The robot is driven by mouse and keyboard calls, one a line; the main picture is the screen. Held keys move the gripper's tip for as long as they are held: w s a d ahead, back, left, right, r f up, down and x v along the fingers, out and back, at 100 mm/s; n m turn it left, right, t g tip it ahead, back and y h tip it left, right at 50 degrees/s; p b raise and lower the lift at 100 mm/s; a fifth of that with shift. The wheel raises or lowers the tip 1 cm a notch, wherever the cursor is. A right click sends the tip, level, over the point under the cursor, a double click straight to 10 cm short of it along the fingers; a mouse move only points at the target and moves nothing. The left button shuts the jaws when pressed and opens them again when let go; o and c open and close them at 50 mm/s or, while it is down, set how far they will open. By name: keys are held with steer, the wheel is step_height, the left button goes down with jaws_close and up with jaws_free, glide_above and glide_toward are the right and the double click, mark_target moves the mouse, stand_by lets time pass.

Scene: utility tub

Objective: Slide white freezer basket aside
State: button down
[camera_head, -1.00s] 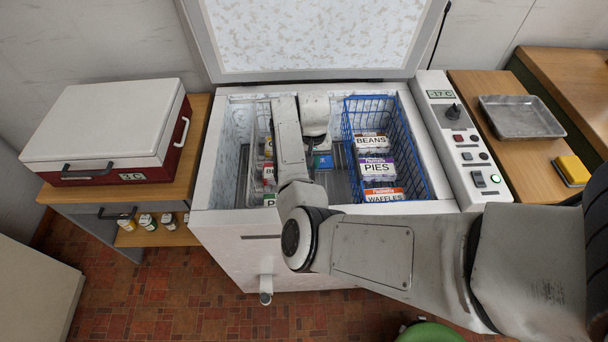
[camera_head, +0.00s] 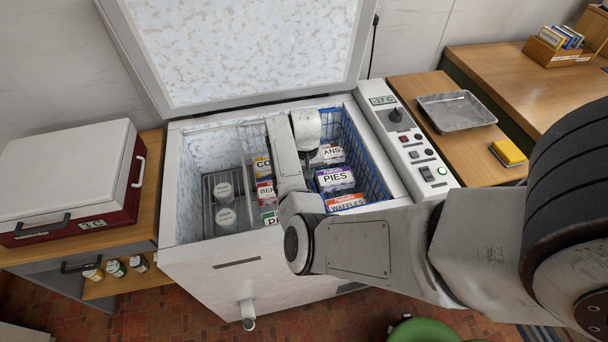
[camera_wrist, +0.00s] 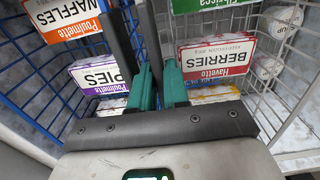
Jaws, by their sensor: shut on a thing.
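The white freezer basket (camera_head: 246,150) is a wire basket in the middle of the open chest freezer (camera_head: 222,262), close beside the blue wire basket (camera_head: 376,158). The grasped part itself is mostly hidden; in the head view my arm covers the fingers.
White tubs (camera_head: 227,216) stand low at the freezer's left, in the uncovered space. The blue basket holds a pies box (camera_head: 335,179) and others. The raised lid (camera_head: 240,50) stands behind. A control panel (camera_head: 411,140) and a metal tray (camera_head: 456,110) are at right.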

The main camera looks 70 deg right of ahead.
steer(key=c, duration=1.2)
jaws_free()
steer(key=shift+w, duration=0.1)
steer(key=shift+f, duration=0.1)
